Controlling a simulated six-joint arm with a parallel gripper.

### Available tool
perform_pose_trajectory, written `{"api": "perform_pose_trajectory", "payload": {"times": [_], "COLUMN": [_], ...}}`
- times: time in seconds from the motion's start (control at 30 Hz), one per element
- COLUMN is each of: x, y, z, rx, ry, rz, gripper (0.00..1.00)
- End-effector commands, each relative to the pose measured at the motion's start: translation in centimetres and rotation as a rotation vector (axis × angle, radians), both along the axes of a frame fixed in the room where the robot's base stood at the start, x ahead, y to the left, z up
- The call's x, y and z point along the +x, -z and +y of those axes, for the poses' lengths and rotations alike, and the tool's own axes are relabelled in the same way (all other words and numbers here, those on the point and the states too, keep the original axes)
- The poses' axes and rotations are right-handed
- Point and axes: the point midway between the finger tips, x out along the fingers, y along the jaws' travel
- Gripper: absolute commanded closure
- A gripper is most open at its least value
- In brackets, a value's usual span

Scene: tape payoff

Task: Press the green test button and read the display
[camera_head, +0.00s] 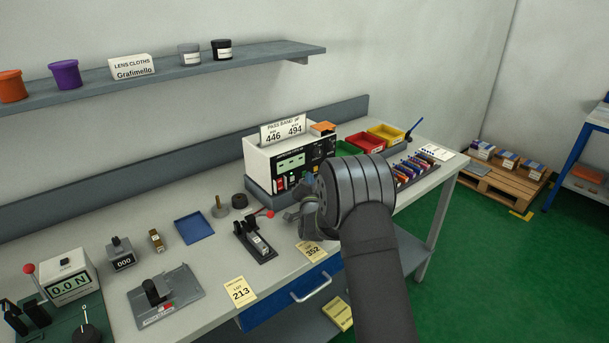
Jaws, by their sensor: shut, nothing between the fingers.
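A white tester box (264,160) stands on the bench against the back wall, with a dark front panel. Its greenish display (291,162) is lit, but the characters are too small to read. Small red and green controls sit low on the front; a small green one (293,179) is likely the test button, though I cannot be sure. A card on top reads "PASS BAND", 446 and 494. My gripper (296,214) is shut and empty, in front of and below the box, apart from the panel. My wrist hides the panel's lower right.
Right of the tester are green, red and yellow (386,133) bins and a rack of coloured pieces (414,168). A red-knobbed lever fixture (254,240) stands left of my gripper. Tags 213 (240,292) and 352 (312,252) lie near the front edge. A blue tray (194,228) lies further left.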

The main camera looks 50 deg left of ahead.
Motion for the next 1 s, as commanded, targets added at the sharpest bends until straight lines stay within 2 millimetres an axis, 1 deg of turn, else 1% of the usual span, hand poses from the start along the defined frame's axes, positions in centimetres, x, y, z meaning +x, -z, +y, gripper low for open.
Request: {"api": "perform_pose_trajectory", "payload": {"times": [1.0], "x": [0.01], "y": [0.05], "z": [0.69], "rx": [-0.001], "ry": [0.000], "rz": [0.002], "gripper": [1.00]}}
